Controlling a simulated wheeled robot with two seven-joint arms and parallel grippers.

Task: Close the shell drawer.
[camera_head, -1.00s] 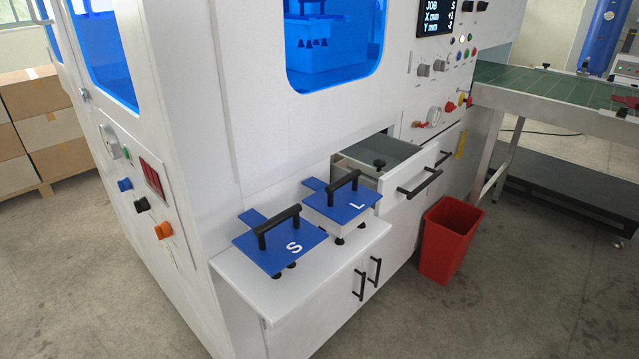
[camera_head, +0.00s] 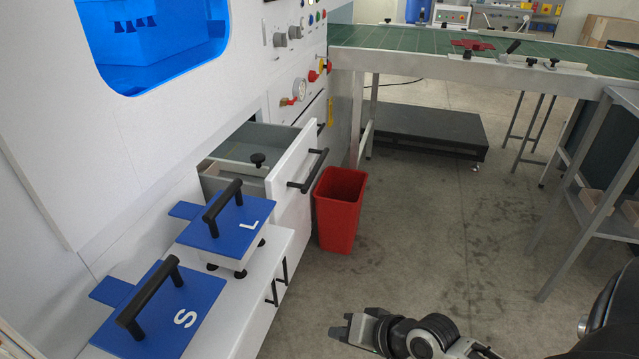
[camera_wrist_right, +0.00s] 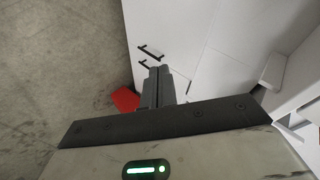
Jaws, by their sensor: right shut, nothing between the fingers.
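One drawer of the white machine stands open; I take it as the shell drawer. Its white front (camera_head: 292,190) with a black bar handle (camera_head: 310,172) sticks out, and its grey inside shows with a black knob (camera_head: 257,160) in it. My right gripper (camera_head: 343,331) is low at the bottom of the head view, shut and empty, well apart from the drawer, over the floor side. Its fingers also show in the right wrist view (camera_wrist_right: 158,82), in front of white cabinet faces with black handles (camera_wrist_right: 150,51). My left gripper is not in view.
Blue plates marked L (camera_head: 227,228) and S (camera_head: 160,310), with black handles, sit on the white ledge in front of the drawer's near side. A red bin (camera_head: 338,215) stands on the floor right beside the drawer front. Open floor (camera_head: 430,230) lies to the right.

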